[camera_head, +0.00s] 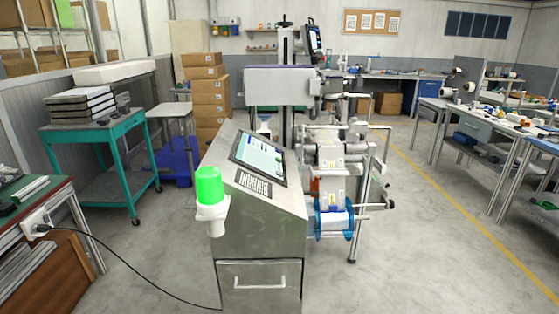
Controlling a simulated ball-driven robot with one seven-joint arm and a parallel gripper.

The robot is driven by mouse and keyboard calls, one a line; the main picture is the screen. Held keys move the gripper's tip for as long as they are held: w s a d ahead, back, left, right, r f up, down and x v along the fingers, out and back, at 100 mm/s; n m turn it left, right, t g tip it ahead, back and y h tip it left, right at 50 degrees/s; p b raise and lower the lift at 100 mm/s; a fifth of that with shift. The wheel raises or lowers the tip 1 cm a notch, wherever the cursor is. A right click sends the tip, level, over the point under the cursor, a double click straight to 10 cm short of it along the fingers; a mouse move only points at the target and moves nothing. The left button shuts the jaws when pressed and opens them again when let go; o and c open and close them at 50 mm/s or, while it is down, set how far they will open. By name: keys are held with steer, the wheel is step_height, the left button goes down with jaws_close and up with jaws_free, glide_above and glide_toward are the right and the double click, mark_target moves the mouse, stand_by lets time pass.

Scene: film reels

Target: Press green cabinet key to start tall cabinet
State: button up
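A grey metal cabinet (258,240) with a sloped top stands in the middle of the view. A tilted screen (258,156) sits on its top, with a block of small dark keys (253,183) below it. I cannot make out a separate green key there. A bright green cylinder (209,186) in a white holder (211,216) shows at the cabinet's left side; it looks like a lamp. I cannot tell whether it is fixed to the cabinet. My gripper is not in view.
A reel machine (335,160) with a blue-rimmed reel (334,220) stands right of the cabinet. A teal cart (95,135) is at left. A black cable (130,272) runs across the floor at the front left. Floor (430,240) right of the machine is clear up to the workbenches (490,130).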

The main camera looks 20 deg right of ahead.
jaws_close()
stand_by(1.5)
